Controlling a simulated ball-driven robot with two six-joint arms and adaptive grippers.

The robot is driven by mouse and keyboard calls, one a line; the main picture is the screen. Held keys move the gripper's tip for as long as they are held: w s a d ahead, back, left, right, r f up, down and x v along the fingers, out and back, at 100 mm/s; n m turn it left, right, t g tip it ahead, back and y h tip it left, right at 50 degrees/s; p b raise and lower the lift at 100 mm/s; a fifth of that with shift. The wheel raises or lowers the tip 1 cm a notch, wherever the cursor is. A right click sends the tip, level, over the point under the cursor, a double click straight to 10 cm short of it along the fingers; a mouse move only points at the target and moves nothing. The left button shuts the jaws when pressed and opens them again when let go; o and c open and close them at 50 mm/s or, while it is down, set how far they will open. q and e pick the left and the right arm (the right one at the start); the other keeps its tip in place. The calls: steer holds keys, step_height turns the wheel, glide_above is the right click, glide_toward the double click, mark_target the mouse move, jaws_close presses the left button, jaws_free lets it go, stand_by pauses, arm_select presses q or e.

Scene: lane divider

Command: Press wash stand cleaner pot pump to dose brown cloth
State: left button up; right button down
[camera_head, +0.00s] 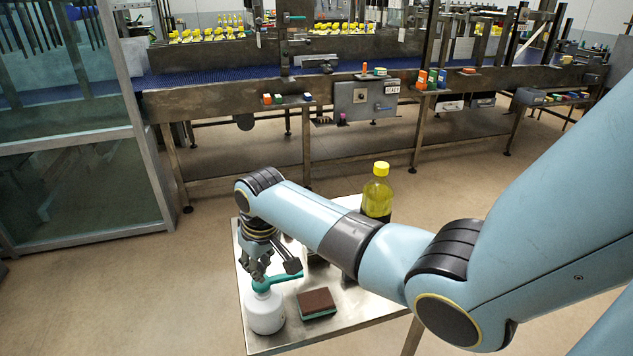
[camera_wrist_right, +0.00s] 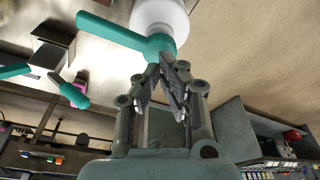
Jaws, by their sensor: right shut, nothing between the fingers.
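The cleaner pot (camera_head: 264,313) is a round white container with a teal pump (camera_head: 281,281) on top. It stands upright at the near left corner of the metal wash stand (camera_head: 345,318). My right gripper (camera_head: 259,278) is shut and empty, its fingertips right at the pump head. In the right wrist view the fingertips (camera_wrist_right: 168,66) are close to the teal pump (camera_wrist_right: 125,36), with the white pot (camera_wrist_right: 162,14) beyond; I cannot tell if they touch. A brown-topped pad with a green underside (camera_head: 316,303) lies right of the pot. My left gripper is out of view.
A bottle of yellow-green liquid with a yellow cap (camera_head: 379,190) stands behind my right forearm. Another teal-handled item (camera_wrist_right: 72,91) shows in the wrist view. A conveyor line (camera_head: 225,100) stands behind, a glass-sided cabinet (camera_head: 80,170) at left. Open floor lies between.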

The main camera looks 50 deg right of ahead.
steer(key=shift+r, duration=0.1)
step_height(320, 180, up, 6)
steer(key=shift+f, duration=0.1)
stand_by(0.4)
stand_by(0.4)
